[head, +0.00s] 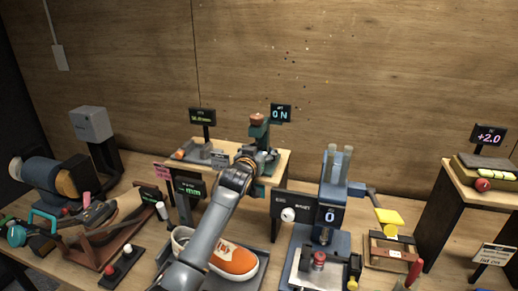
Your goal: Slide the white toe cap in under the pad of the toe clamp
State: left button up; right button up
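An orange-and-white sneaker (234,261) sits at the bottom centre, partly hidden behind my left arm. My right gripper is not in view.
A blue machine (332,205) with a red-knobbed front stands right of the sneaker. A yellow-handled tool (388,217) is beside it. A dark rack (103,233) and a grey-and-blue machine (46,180) fill the left. A wooden shelf (467,178) stands at the right.

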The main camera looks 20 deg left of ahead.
pick_arm(q)
jog(key=shift+o, duration=0.8)
jog(key=shift+w+f, duration=0.2)
jog(key=shift+w, duration=0.1)
jog(key=shift+w+f, duration=0.1)
jog(key=shift+s, duration=0.2)
